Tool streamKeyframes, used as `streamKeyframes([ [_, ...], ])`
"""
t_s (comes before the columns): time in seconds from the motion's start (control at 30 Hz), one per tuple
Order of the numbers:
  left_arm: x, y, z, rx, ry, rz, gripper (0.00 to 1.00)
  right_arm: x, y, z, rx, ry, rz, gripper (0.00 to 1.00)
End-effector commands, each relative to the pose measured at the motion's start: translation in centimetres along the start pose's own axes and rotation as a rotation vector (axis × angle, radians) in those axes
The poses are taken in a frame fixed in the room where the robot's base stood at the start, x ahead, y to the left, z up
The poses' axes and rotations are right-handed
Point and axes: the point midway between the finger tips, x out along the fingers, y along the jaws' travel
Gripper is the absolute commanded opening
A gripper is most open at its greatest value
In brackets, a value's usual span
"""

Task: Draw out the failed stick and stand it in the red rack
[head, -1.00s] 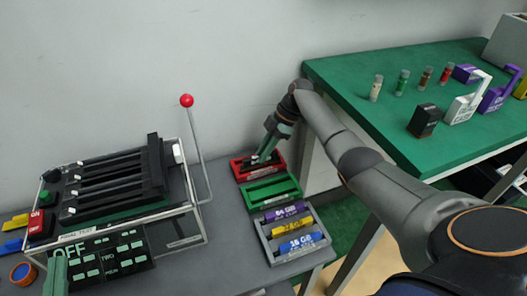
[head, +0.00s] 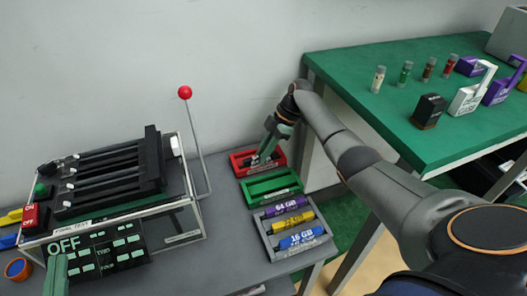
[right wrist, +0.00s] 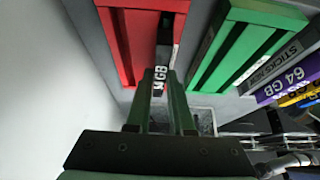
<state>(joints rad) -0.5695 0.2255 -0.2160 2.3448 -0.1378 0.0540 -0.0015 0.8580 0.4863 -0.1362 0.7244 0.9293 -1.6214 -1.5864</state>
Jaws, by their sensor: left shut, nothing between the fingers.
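The red rack (head: 276,165) stands at the back of the grey bench. My right gripper (head: 268,154) reaches down over it from the right. A dark stick (right wrist: 168,42) with a white label, of which "4 GB" is readable, lies between my right gripper's fingers (right wrist: 161,92), which appear shut on it. Its far part lies within the red rack's (right wrist: 120,45) right-hand side; its depth in the slot is unclear. My left gripper (head: 57,272) shows only partly at the lower left, shut and empty, in front of the black indicator panel (head: 128,256).
The green rack (head: 268,186) and a grey tray (head: 271,245) with purple, yellow and blue sticks stand nearer. The slotted black unit (head: 110,178) and red-knobbed lever (head: 185,92) are left. A green table (head: 400,120) with small objects is right.

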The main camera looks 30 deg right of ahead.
Motion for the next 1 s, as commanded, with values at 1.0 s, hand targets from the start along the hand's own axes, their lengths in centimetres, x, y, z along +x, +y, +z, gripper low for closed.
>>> streamKeyframes([
  [1.0,1.3,-1.2,-5.5,0.000,0.000,0.000,0.00,-4.0,-0.7,-2.5,0.000,-0.001,-0.002,0.54],
])
